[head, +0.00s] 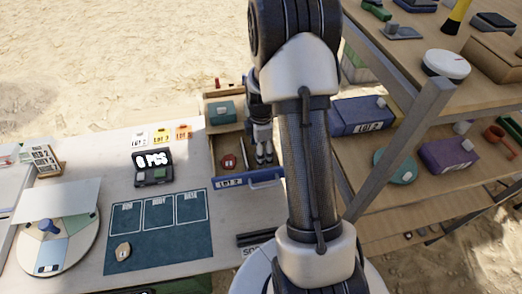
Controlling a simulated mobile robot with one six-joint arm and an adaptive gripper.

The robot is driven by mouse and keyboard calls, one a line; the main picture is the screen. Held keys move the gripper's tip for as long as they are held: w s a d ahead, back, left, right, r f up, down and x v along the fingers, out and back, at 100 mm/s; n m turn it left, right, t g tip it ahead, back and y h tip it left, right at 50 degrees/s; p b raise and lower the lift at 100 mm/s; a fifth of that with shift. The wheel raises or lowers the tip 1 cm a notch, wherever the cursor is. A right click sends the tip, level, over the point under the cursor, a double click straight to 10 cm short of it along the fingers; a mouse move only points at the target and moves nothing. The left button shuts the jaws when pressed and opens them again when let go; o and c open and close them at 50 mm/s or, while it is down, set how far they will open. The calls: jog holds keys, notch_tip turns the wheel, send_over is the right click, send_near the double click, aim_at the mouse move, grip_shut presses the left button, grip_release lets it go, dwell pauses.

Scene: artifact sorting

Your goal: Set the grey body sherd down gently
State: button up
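My gripper (264,158) points down over the right side of an open wooden drawer with a blue front (266,178). Its fingers are small and dark here, and I cannot tell whether they are apart or hold something. I cannot make out a grey body sherd; anything between or under the fingers is hidden.
A round turntable (85,245) stands at the left. Yellow and orange cards (161,137) lie farther back. A wooden shelf (360,200) with boxes stands close on the right. My arm crosses the middle.

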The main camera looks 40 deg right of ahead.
notch_tip(320, 180, up, 12)
jog(key=shift+f, duration=0.25)
